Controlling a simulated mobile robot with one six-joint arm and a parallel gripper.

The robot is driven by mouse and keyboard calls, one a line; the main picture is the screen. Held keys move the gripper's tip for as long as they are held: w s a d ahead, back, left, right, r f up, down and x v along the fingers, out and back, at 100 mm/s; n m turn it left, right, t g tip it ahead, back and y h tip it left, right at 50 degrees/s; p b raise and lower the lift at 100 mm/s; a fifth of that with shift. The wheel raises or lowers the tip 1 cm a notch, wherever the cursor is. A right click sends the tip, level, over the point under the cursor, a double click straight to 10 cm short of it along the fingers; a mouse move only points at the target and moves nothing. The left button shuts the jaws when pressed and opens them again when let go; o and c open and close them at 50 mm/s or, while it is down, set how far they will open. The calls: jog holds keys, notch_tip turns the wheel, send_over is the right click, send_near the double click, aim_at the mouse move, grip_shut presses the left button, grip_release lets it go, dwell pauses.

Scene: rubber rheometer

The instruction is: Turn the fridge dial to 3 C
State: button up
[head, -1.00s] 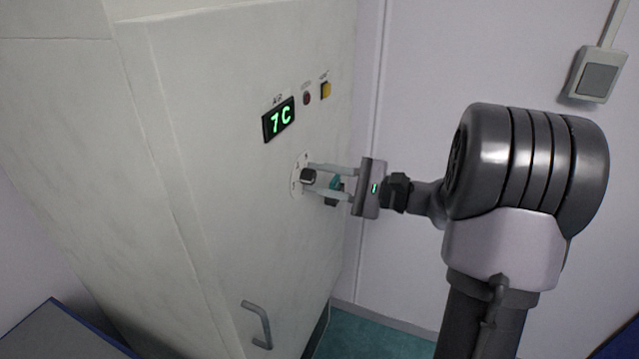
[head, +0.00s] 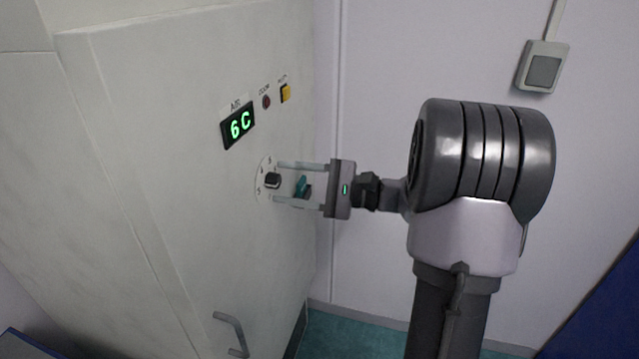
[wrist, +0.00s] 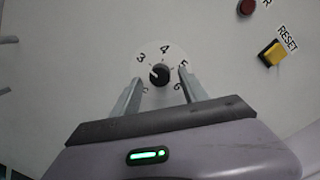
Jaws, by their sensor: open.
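The fridge dial is a black knob (head: 272,181) on a round white number plate (head: 261,188) on the pale fridge door. The green display (head: 238,126) above it reads 6C. In the wrist view the knob (wrist: 159,74) sits among the printed numbers 3, 4, 5 and 6, with a small light mark on its left side. My gripper (head: 276,181) is open, its fingers either side of the knob, with visible gaps. In the wrist view my gripper (wrist: 161,80) has its fingertips at the plate's lower left and right edges.
A red button (head: 266,102) and a yellow reset button (head: 286,93) sit above the dial. A small teal and dark fitting (head: 302,187) shows behind my fingers. A door handle (head: 232,333) is below. A wall switch (head: 542,67) is at upper right.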

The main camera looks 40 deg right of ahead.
jog(key=p+v, duration=0.3)
jog(key=v, duration=1.3)
jog(key=shift+s+p, duration=0.2)
jog(key=shift+p, duration=0.15)
jog(key=s+a+n+g+h, duration=0.2)
jog(key=a+n+g, duration=0.65)
jog(key=a, duration=1.35)
jog(key=s+a+n+h, duration=0.4)
jog(key=s+a+h, duration=0.3)
jog(key=s+h, duration=0.1)
jog(key=shift+s+a+f+t, duration=0.3)
jog(key=shift+f+t, duration=0.1)
jog(key=shift+t, duration=0.05)
